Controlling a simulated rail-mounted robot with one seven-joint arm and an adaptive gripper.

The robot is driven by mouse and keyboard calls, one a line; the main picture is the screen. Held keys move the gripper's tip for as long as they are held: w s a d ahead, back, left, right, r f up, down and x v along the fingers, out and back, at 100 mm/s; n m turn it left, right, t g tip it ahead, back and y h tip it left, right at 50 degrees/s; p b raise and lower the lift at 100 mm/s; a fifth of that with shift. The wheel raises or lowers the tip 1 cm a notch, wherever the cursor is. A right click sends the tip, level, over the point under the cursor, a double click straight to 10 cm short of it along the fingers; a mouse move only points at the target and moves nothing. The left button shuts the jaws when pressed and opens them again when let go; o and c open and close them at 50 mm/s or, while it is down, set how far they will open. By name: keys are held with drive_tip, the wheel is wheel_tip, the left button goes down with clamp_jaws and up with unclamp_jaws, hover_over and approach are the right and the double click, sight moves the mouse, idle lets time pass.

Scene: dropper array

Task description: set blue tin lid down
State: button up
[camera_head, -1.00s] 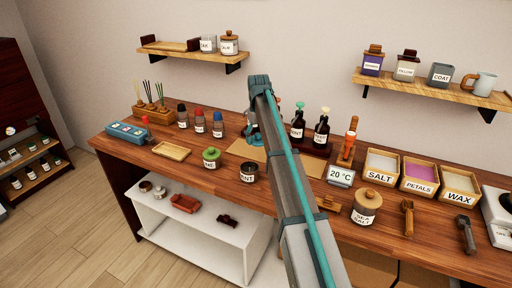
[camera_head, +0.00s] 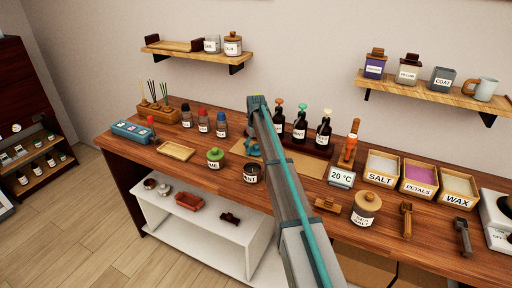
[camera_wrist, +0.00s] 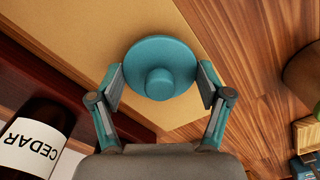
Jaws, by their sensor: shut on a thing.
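The blue tin lid (camera_wrist: 148,52) is a round teal disc with a central knob in the wrist view. In the head view the lid (camera_head: 252,149) shows partly beside my arm, over or on the tan mat (camera_head: 308,163). I cannot tell whether it touches the mat. An open dark tin labelled MINT (camera_head: 250,174) stands just in front of the lid. A tin with a green lid (camera_head: 215,157) stands to its left.
Dark bottles (camera_head: 299,128) stand in a rack close behind and right of my gripper; one labelled CEDAR (camera_wrist: 28,140) shows in the wrist view. A shallow wooden tray (camera_head: 176,151) lies to the left.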

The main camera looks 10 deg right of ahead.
sight(256, 145)
drive_tip(key=shift+f, duration=0.2)
drive_tip(key=o, duration=1.2)
drive_tip(key=shift+o, duration=0.2)
drive_tip(key=shift+r, duration=0.1)
drive_tip(key=shift+r+b, duration=0.8)
drive_tip(key=shift+r, duration=2.05)
